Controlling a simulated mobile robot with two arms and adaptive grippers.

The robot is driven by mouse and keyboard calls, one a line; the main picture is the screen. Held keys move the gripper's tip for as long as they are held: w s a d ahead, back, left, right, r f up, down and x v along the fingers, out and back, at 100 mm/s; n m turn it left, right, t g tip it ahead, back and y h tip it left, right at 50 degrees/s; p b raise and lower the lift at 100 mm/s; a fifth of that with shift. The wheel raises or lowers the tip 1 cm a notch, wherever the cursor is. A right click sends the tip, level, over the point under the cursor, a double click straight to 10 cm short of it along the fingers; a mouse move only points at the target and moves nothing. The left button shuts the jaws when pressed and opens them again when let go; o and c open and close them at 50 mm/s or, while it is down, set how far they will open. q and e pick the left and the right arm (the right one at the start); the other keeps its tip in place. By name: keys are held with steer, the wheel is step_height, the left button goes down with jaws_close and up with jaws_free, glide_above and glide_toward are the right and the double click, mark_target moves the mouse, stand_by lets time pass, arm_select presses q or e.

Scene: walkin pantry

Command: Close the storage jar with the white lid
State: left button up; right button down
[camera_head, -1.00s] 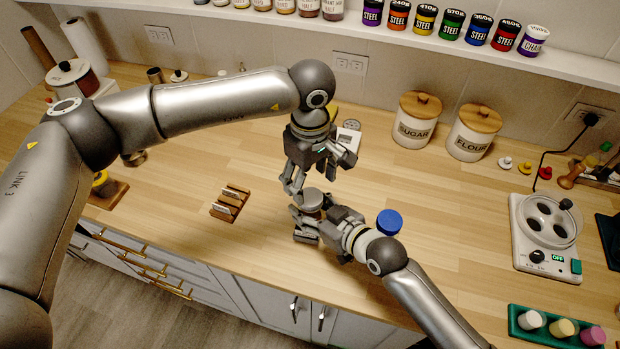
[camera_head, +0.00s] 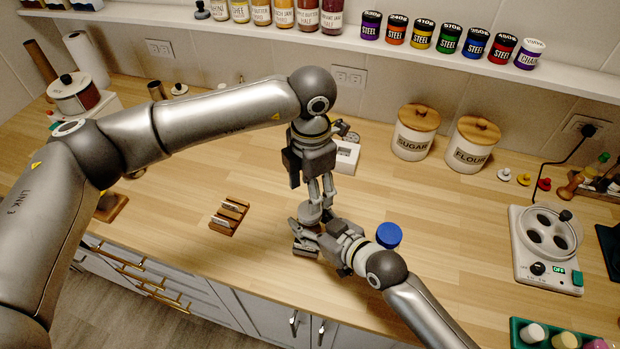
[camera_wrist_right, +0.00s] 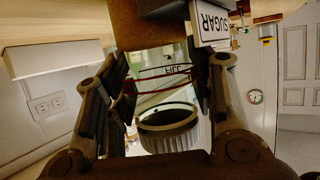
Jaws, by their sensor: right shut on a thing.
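The storage jar is clear glass with a FILL mark (camera_wrist_right: 172,70) and stands between my right gripper's fingers (camera_wrist_right: 160,85) in the right wrist view. My right gripper (camera_head: 308,236) is shut on it at the counter's front, in the head view. A pale grey-white round disc, which looks like the white lid (camera_head: 309,213), shows at the jar's top; I cannot tell if it is seated. My left gripper (camera_head: 321,205) points down just above and beside it; its fingertips are partly hidden, so its grip is unclear. A grey ribbed round part (camera_wrist_right: 168,132) shows low in the right wrist view.
A blue lid (camera_head: 388,235) lies right of my right gripper. A small wooden rack (camera_head: 228,215) stands to the left. Sugar (camera_head: 415,132) and flour (camera_head: 472,145) canisters stand behind. A cooker-like appliance (camera_head: 546,243) is at the right. Counter between is mostly clear.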

arm_select(q)
steer(key=n, duration=0.6)
steer(key=shift+r+n, duration=0.3)
steer(key=shift+n, duration=0.1)
steer(key=n, duration=0.6)
steer(key=shift+r, duration=0.25)
steer(key=n, duration=0.7)
steer(key=shift+r, duration=0.3)
steer(key=n, duration=0.6)
steer(key=shift+a+r, duration=0.1)
steer(key=shift+r, duration=0.15)
steer(key=shift+f, duration=4)
steer(key=shift+c, duration=0.2)
steer(key=c, duration=0.8)
steer(key=m, duration=0.6)
steer(key=shift+c, duration=0.2)
